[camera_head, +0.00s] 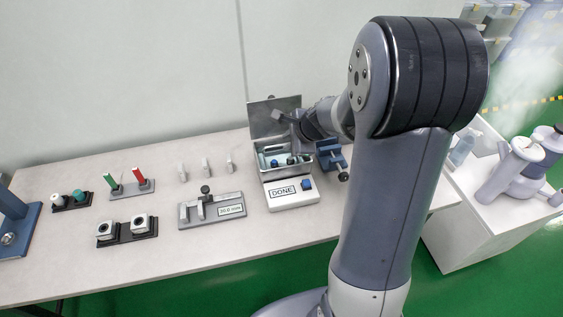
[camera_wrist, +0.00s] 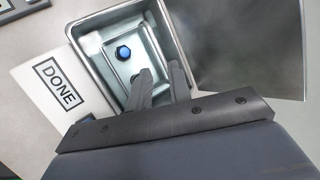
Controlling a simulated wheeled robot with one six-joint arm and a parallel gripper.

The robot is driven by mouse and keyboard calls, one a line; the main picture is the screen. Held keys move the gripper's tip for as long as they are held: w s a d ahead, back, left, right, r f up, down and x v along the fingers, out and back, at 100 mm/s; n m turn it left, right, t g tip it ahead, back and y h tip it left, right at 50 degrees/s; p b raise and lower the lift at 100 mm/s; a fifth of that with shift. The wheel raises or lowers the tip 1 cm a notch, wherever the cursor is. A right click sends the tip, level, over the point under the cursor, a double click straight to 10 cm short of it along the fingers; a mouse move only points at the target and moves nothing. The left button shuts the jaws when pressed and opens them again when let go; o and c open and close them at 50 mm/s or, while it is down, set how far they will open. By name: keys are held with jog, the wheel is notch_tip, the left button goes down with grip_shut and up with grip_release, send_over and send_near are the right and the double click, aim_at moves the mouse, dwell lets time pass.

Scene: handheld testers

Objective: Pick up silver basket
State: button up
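A silver metal box (camera_head: 275,174) with its lid raised stands on the table beside the DONE box. In the wrist view, a smaller silver basket or tray (camera_wrist: 115,80) sits inside the box (camera_wrist: 79,38), with a blue round part (camera_wrist: 123,53) in it. My gripper (camera_wrist: 160,72) is over the side of the box near the raised lid, its two fingers apart with a gap between them. I see nothing clearly held. Whether the fingers touch the basket's wall cannot be told. In the head view my arm hides part of the box.
A white DONE box (camera_head: 291,195) with a blue button stands in front of the silver box. A blue vise (camera_head: 331,155) is close on its right. The raised lid (camera_head: 268,115) rises behind. A grey fixture (camera_head: 212,211) and small holders stand to the left.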

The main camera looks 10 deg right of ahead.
aim_at(281, 145)
jog(key=x, duration=0.4)
jog(key=shift+w+f+b, duration=0.1)
jog(key=shift+w+b, duration=0.05)
jog(key=shift+b, duration=0.15)
grip_shut()
